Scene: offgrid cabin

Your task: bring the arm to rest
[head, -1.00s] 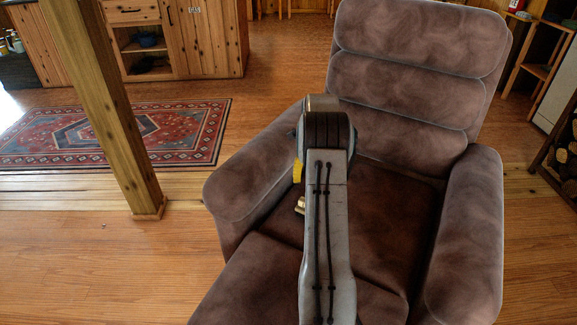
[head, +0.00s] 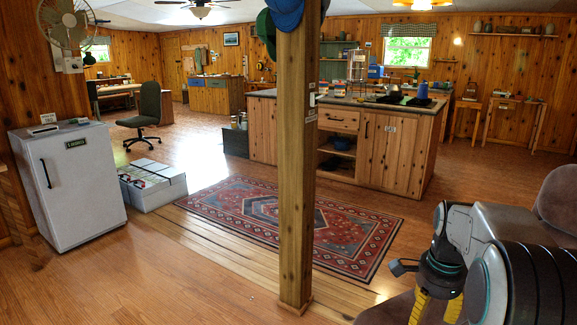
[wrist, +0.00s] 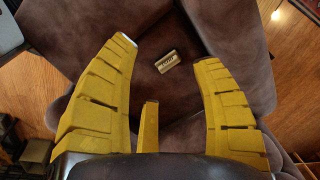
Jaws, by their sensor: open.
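A small brass-coloured block (wrist: 167,62) lies on the chair, beyond and between the fingertips. In the head view, my arm is at the lower right, in front of the armchair (head: 560,200). Only the upper parts of the yellow fingers show there, and the fingertips are cut off by the bottom edge.
A wooden post (head: 295,160) stands left of my arm. Behind it are a patterned rug (head: 240,205) and a wooden counter (head: 385,155). A white fridge (head: 75,180) and white boxes (head: 153,185) are at the left. The wooden floor at front left is clear.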

